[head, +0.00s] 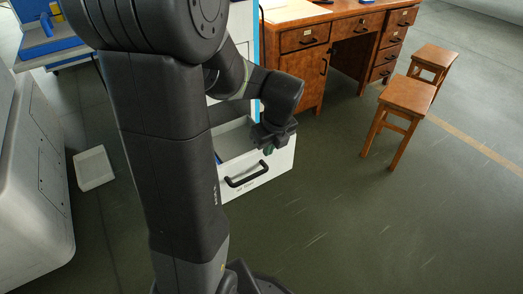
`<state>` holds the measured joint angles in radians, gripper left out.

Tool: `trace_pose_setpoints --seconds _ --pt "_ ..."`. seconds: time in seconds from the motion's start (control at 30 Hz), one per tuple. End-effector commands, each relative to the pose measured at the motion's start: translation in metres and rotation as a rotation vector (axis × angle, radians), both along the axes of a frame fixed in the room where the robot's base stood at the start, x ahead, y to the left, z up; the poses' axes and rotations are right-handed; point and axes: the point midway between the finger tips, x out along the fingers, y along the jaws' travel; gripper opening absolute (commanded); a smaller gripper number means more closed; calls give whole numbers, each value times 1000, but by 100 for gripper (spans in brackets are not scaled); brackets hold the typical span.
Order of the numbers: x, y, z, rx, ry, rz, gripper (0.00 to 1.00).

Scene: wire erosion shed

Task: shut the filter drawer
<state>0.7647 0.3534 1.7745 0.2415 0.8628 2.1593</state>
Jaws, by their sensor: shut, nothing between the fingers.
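The filter drawer (265,180) is a white drawer with a black bar handle (247,175) on its front. It is pulled out from the white cabinet (241,29), and its open top shows a grey interior with something blue at the left. My gripper (269,149) is shut and empty. It appears at the top edge of the drawer front, above and right of the handle; I cannot tell whether it touches. My arm hides much of the cabinet and the drawer's left side.
A wooden desk (304,38) stands behind the drawer to the right. Two wooden stools (408,95) (436,56) stand right of it. A white tray (94,168) lies on the floor at left, beside a large pale machine (32,165). The floor at front right is clear.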

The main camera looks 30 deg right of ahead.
Motion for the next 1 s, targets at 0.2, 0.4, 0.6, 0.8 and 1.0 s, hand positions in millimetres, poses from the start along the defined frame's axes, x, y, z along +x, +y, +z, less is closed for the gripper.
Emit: trace_pose_setpoints --seconds 0.2,0.4,0.6,0.8,1.0 --pt "11 2 -53 3 4 5 0" --pt "29 3 -79 -3 -1 7 0" --pt "53 4 -76 -1 0 5 0" --pt "59 5 -75 0 1 4 0" --pt "59 5 -74 -1 1 4 0"
